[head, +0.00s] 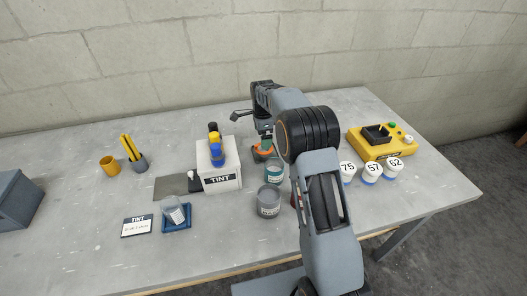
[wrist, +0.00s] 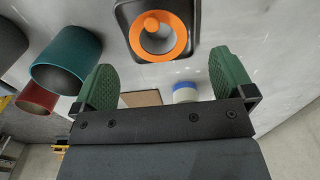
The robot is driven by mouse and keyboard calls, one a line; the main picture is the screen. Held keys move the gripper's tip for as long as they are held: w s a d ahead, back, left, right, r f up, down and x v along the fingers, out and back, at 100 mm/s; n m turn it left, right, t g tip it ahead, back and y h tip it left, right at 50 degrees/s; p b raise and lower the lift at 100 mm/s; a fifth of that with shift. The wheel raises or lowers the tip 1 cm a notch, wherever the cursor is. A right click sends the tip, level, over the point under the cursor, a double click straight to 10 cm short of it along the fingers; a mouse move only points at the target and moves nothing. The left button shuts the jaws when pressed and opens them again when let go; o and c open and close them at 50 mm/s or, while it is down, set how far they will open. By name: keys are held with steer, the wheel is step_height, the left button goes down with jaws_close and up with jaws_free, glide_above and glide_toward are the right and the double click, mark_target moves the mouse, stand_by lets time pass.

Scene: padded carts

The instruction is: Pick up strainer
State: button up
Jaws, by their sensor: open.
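An orange ring-shaped piece with a small tab and a hollow grey middle, which looks like the strainer (wrist: 182,36), sits on a dark base in the wrist view. In the head view the orange strainer (head: 264,154) shows low beside the white TINT box, partly covered by my gripper (head: 264,138). In the wrist view my gripper (wrist: 164,82) has two green fingers spread apart with nothing between them. The strainer lies beyond the fingertips, apart from them.
A teal cup (head: 274,171) and a grey jar (head: 268,203) stand close by. The white TINT box (head: 219,168) with bottles is to the left. White numbered jars (head: 372,171) and a yellow device (head: 380,141) are at right. A red cup (wrist: 38,97) shows in the wrist view.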

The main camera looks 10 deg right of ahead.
steer(key=shift+s+f, duration=0.15)
steer(key=shift+f, duration=2.95)
steer(key=c, duration=0.9)
